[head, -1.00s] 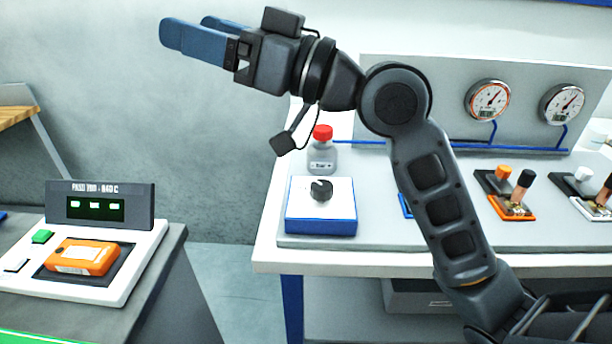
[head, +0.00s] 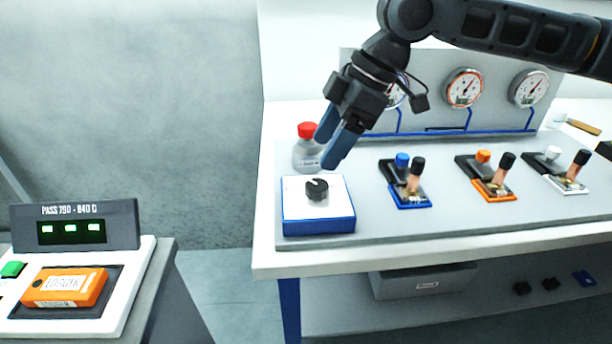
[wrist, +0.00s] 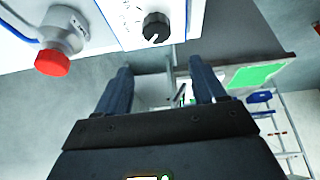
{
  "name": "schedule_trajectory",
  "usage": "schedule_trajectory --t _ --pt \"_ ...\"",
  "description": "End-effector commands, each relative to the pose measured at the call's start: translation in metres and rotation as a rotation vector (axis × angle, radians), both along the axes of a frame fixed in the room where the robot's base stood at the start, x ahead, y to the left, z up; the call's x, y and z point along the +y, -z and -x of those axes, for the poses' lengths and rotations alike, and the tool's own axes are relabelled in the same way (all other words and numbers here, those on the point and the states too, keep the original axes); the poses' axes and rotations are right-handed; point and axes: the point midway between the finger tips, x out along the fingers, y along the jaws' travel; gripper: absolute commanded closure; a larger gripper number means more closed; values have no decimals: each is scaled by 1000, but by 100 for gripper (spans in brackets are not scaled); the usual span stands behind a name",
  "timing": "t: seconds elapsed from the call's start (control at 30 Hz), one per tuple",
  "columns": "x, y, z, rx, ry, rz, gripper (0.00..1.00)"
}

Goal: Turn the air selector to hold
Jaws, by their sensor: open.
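The air selector is a black round knob (head: 316,189) with a white pointer mark, on a white-topped blue box (head: 319,226) at the bench's left front. The pointer is toward the upper part of the knob in the head view; any labels are too small to read. The knob also shows in the wrist view (wrist: 156,27), beyond the fingertips. My gripper (head: 334,142) is open and empty, its blue fingers tilted down, above and behind the knob and apart from it. It also shows in the wrist view (wrist: 164,78).
A grey bottle with a red cap (head: 307,150) stands just behind the box, close to my fingers. Blue, orange and white lever valves (head: 407,185) stand to the right, with gauges (head: 464,88) behind. An orange logger (head: 65,287) lies on a separate station at left.

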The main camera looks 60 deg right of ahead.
Motion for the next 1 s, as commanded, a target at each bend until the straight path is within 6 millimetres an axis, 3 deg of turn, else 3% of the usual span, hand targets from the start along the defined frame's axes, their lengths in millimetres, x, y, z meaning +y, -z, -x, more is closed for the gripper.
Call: schedule_trajectory --t 0.17,0.7,1.0 --pt "-13 8 16 60 21 25 30" --pt "4 71 -6 60 20 24 30" --pt "6 77 -8 58 20 25 30"
